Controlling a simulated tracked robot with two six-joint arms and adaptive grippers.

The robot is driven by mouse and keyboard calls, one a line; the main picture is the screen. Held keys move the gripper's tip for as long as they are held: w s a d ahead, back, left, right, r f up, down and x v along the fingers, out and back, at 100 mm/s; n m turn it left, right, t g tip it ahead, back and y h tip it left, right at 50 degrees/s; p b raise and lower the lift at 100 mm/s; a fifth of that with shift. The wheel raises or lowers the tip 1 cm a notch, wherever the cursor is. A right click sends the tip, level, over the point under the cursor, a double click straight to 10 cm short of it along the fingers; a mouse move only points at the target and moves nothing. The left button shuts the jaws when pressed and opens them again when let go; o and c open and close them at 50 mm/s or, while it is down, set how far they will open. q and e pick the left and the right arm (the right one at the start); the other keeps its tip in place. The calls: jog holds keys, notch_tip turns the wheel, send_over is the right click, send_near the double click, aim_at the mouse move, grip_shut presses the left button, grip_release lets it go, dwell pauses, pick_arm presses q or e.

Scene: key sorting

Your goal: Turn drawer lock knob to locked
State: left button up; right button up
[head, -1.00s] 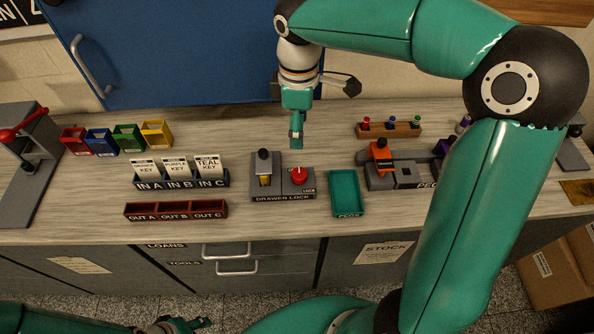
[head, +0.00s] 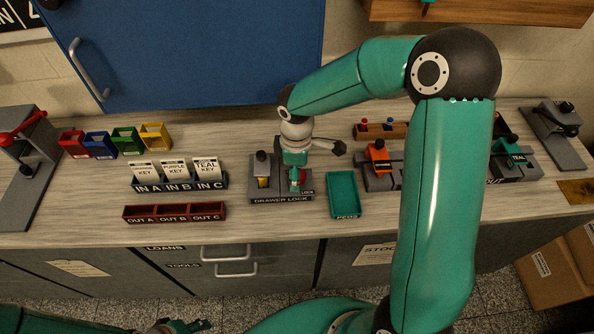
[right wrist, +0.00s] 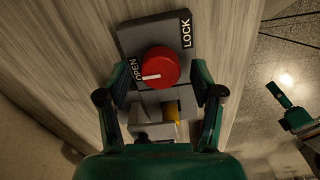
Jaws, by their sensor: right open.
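The drawer lock (head: 268,192) is a grey block on the counter, labelled DRAWER LOCK. In the right wrist view its round red knob (right wrist: 163,65) has a white pointer mark directed at the word OPEN; LOCK is printed on the other side. My right gripper (right wrist: 160,78) is open, one finger on each side of the knob, with no clear contact visible. In the head view my right gripper (head: 296,184) is over the knob and mostly hides it. My left gripper (head: 185,326) is low at the bottom edge, partly cut off; its opening is unclear.
The key holder (head: 180,183) and red out tray (head: 128,213) stand to the left. Drawers are below the counter.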

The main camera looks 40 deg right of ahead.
jog(key=c, duration=1.1)
jog(key=shift+c, duration=0.2)
jog(key=shift+f+m+b, duration=0.15)
jog(key=shift+m+b, duration=0.9)
jog(key=shift+m, duration=0.25)
jog(key=m+b, duration=0.2)
jog(key=m, duration=0.1)
jog(key=m+b, duration=0.2)
jog(key=m, duration=0.3)
jog(key=shift+d+b, duration=0.1)
jog(key=shift+b, duration=0.2)
jog(key=shift+m+b, duration=0.6)
jog(key=shift+m, duration=1.3)
